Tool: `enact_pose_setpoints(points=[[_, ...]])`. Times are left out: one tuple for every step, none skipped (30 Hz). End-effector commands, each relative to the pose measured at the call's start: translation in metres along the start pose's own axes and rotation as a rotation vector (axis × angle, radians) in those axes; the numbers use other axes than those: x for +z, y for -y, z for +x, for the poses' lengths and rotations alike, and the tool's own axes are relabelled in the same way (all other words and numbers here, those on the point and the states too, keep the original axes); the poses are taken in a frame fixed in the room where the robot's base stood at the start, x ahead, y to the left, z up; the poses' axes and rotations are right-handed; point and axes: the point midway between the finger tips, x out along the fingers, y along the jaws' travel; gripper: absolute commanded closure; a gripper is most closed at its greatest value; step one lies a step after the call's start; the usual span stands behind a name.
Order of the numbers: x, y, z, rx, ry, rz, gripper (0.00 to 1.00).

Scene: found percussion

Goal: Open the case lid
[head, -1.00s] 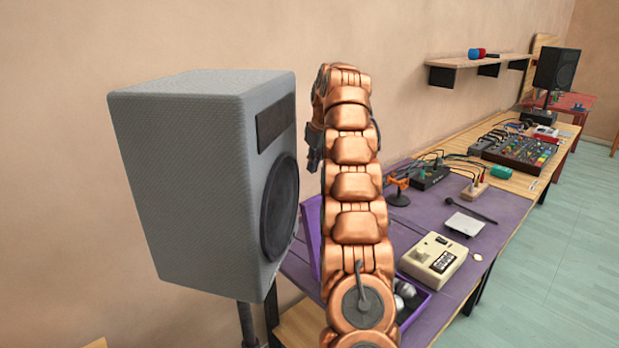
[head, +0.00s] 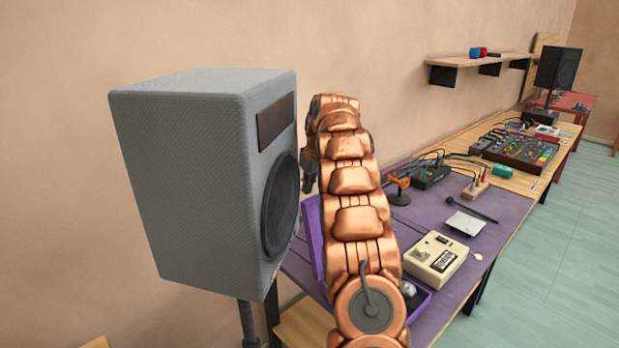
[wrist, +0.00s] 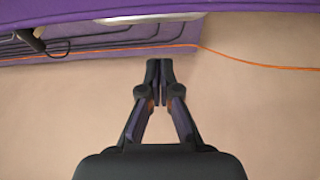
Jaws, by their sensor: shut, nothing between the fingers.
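The purple case (head: 420,300) lies on the near end of the table, mostly hidden behind my arm, with a rounded silver object (head: 408,289) showing inside. Its purple lid (head: 313,240) stands raised at the left of my arm, beside the speaker; its right part is hidden. My gripper (head: 307,180) points down above the lid, partly covered by my arm. In the wrist view my gripper (wrist: 159,80) is shut and empty. A purple edge (wrist: 240,20) crosses the top there, apart from the fingertips; I cannot tell whether it is the lid.
A large grey speaker (head: 185,180) stands close left of my gripper. A beige device (head: 434,260), a white pad (head: 466,223) and an orange stand (head: 400,190) sit on the purple tabletop. A mixer (head: 520,150) is farther back. An orange cable (wrist: 250,62) runs across the wrist view.

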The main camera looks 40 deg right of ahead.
Motion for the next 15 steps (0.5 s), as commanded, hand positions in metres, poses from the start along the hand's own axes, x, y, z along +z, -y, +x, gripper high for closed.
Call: enact_pose_setpoints(points=[[0.001,0.001,0.005,-0.002,0.005,0.001,1.0],[0.002,0.0,0.005,0.0,0.003,0.001,1.0],[0.004,0.0,0.002,0.002,0.0,0.001,1.0],[0.005,-0.001,0.001,0.003,-0.002,0.001,1.0],[0.007,-0.001,0.0,0.004,-0.002,0.001,1.0],[0.009,-0.001,-0.001,0.002,-0.002,0.001,1.0],[0.011,0.0,-0.001,0.001,0.0,0.001,1.0],[0.013,0.0,-0.001,0.0,0.0,0.001,1.0],[0.016,0.0,-0.002,0.0,0.001,0.001,1.0],[0.017,0.0,-0.002,0.0,0.001,0.001,1.0],[0.019,0.0,-0.003,0.0,0.001,0.002,1.0],[0.021,0.0,-0.004,0.001,0.001,0.002,1.0],[0.023,0.0,-0.004,0.001,0.001,0.001,1.0],[0.025,0.0,-0.005,0.001,0.0,0.001,1.0],[0.027,0.0,-0.006,0.001,0.0,0.001,1.0]])
